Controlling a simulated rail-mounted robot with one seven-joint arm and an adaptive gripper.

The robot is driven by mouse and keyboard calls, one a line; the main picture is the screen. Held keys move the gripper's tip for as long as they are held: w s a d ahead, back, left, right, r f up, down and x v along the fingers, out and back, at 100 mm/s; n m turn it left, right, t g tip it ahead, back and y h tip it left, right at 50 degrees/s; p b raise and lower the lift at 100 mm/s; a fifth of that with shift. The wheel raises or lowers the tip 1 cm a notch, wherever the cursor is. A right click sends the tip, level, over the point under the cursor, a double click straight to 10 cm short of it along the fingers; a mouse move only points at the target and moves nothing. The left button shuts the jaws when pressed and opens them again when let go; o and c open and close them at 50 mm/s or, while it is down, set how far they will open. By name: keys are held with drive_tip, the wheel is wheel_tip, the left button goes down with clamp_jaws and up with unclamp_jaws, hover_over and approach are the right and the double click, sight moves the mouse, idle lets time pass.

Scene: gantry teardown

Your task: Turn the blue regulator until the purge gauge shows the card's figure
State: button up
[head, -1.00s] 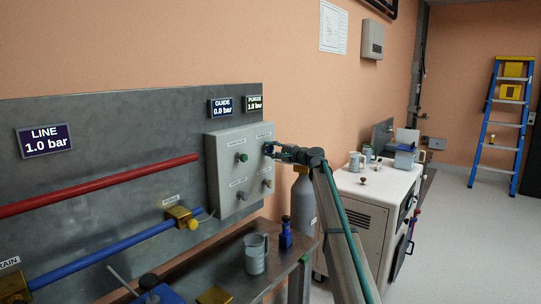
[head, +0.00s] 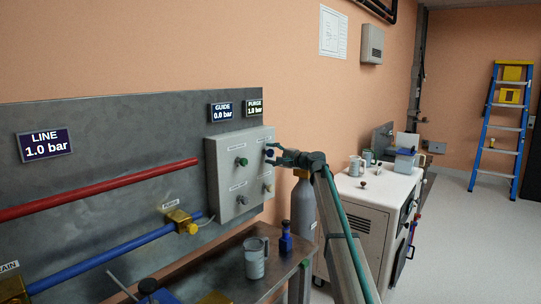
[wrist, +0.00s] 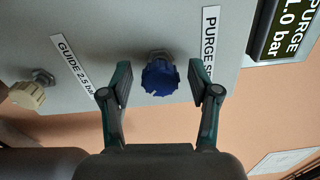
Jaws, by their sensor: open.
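The blue regulator (wrist: 160,77) is a ribbed knob on the grey panel box (head: 225,175). In the wrist view it sits between the two spread fingers of my gripper (wrist: 160,88), with a gap on each side. The gripper (head: 273,155) is open at the box's upper right knob in the head view. The purge gauge (head: 255,108) reads 1.0 bar; its edge also shows in the wrist view (wrist: 285,30). A label beside the knob starts "PURGE S" and is cut off by the finger. The wall card (head: 333,32) is too small to read.
A beige knob (wrist: 27,94) is beside a label reading "GUIDE 2.5 bar". The guide gauge (head: 221,109) reads 0.0 bar and the line gauge (head: 45,144) 1.0 bar. A green knob (head: 241,162) is left of my gripper.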

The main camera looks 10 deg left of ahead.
drive_tip(key=v, duration=1.1)
drive_tip(key=shift+s+d, duration=0.2)
drive_tip(key=shift+d, duration=0.05)
drive_tip(key=shift+f, duration=0.15)
drive_tip(key=s+d+f+n+g+h, duration=0.1)
drive_tip(key=s+d+f+g+h, duration=0.15)
drive_tip(key=s+f, duration=0.95)
drive_tip(key=s+d+f+n+g+h, duration=0.1)
drive_tip(key=s+d+f+h, duration=0.3)
drive_tip(key=f, duration=1.4)
drive_tip(key=s+d+f+n+g+h, duration=0.1)
drive_tip(key=s+d+f+n+h, duration=0.15)
drive_tip(key=s+f, duration=1)
drive_tip(key=s+d+f+n+g+h, duration=0.15)
drive_tip(key=s+d+f, duration=0.25)
drive_tip(key=s+f, duration=0.4)
drive_tip(key=s+d+f+g+h, duration=0.25)
drive_tip(key=s+d+f, duration=0.25)
drive_tip(key=s, duration=0.6)
drive_tip(key=s+d+f+n+g+h, duration=0.15)
drive_tip(key=s+d+f, duration=0.25)
drive_tip(key=s+f, duration=0.4)
drive_tip(key=s+f+g+p, duration=0.1)
drive_tip(key=s+f+g, duration=0.2)
drive_tip(key=s, duration=1.1)
drive_tip(key=s+f+g+p, duration=0.1)
drive_tip(key=s+f+g, duration=0.2)
drive_tip(key=s+f, duration=0.7)
drive_tip(key=s+h, duration=0.1)
drive_tip(key=s, duration=0.4)
